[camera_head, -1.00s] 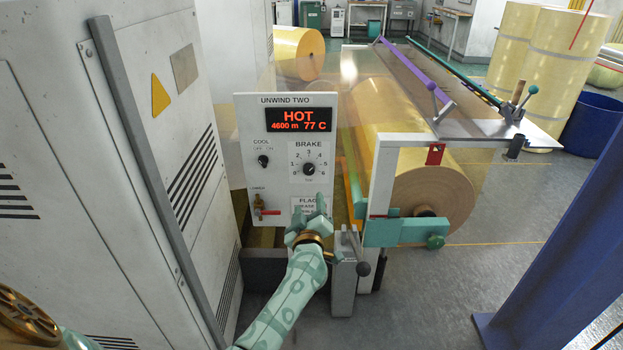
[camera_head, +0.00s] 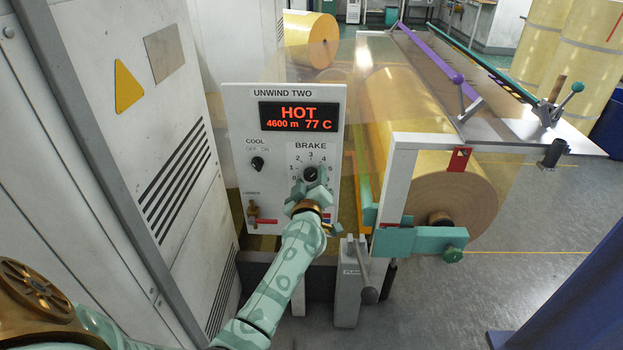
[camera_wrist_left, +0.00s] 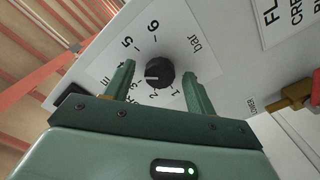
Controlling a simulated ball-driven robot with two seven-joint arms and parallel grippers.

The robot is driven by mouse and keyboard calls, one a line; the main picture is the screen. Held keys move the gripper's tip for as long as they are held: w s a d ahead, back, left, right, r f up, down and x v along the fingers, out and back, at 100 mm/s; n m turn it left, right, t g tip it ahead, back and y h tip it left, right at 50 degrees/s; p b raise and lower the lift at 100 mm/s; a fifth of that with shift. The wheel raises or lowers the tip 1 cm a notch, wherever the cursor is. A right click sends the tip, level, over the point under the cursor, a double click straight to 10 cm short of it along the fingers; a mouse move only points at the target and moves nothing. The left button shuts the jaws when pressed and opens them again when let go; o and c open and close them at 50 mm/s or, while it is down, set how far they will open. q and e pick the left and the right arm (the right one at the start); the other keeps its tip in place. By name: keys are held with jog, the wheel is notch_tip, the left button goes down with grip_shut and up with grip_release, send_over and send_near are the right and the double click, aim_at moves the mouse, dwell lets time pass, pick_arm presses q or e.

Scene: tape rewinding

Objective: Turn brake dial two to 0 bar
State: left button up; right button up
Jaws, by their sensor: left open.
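The brake dial (camera_head: 310,174) is a round black knob on the white UNWIND TWO panel (camera_head: 240,130), with a printed scale around it. In the left wrist view the dial (camera_wrist_left: 160,72) stands between my left gripper's two green fingers (camera_wrist_left: 160,88), which are open with gaps on both sides. In the head view my left gripper (camera_head: 311,190) is just in front of the dial and covers its lower part. A small white mark on the knob shows in the wrist view, but its exact reading is unclear. My right gripper is not in view.
A red display (camera_head: 299,117) reads HOT, 4600 m, 77 C. The COOL knob (camera_head: 257,164) and a red-handled brass valve (camera_head: 253,214) sit left of the dial. A film roll (camera_head: 470,200) stands to the right. A grey cabinet (camera_head: 150,130) fills the left.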

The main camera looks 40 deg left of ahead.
pick_arm(q)
jog(key=c, duration=1)
